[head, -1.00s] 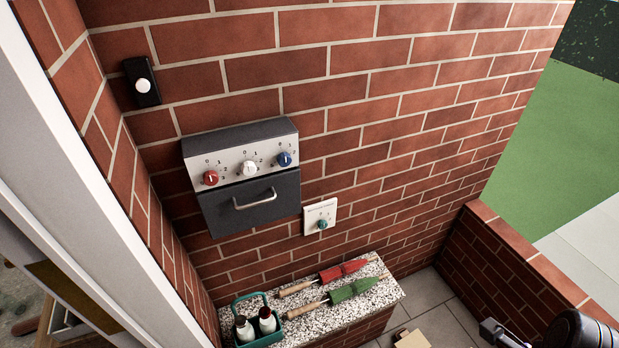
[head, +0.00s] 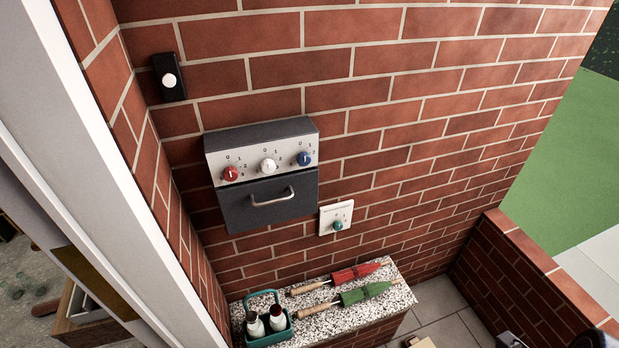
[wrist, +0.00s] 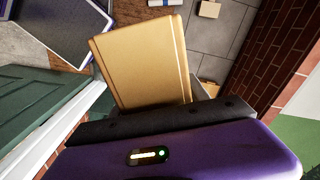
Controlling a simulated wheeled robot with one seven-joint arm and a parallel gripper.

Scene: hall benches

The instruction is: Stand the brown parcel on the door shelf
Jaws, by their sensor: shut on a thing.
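The brown parcel (wrist: 143,62) is a flat tan box with a crease line along its right side. In the wrist view it sticks out beyond my gripper (wrist: 150,108), which is shut on its near end. The fingertips are mostly hidden behind the dark housing. The held parcel is not clearly seen in the head view. The door shelf (head: 322,322) is a speckled stone top on a low brick base against the wall, at the bottom middle of the head view.
On the shelf stand a teal bottle carrier (head: 266,340) at left, and a red umbrella (head: 355,273) and a green umbrella (head: 364,293) lie behind and right. Bare stone shows in front. Above are a knobbed metal box (head: 268,190) and a switch plate (head: 336,217). A low brick wall (head: 520,265) borders the right.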

